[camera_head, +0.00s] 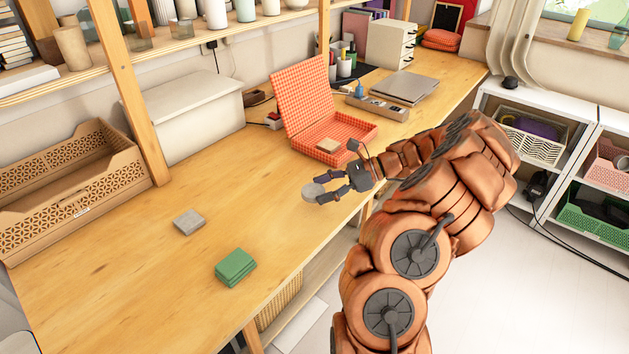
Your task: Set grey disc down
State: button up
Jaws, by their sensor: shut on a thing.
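My gripper (335,190) is near the front edge of the wooden table (130,270), its fingers pointing left. It is shut on the grey disc (312,192), a pale round piece at the fingertips. The fingers cover part of the disc. It seems to be above the tabletop, but I cannot tell how high.
A grey square block (188,221) and a green block (235,267) lie on the table to the left. A wooden crate (70,200) stands at the left. Bare tabletop lies between.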

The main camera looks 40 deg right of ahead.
send_over(337, 223)
jog(key=shift+r, duration=0.3)
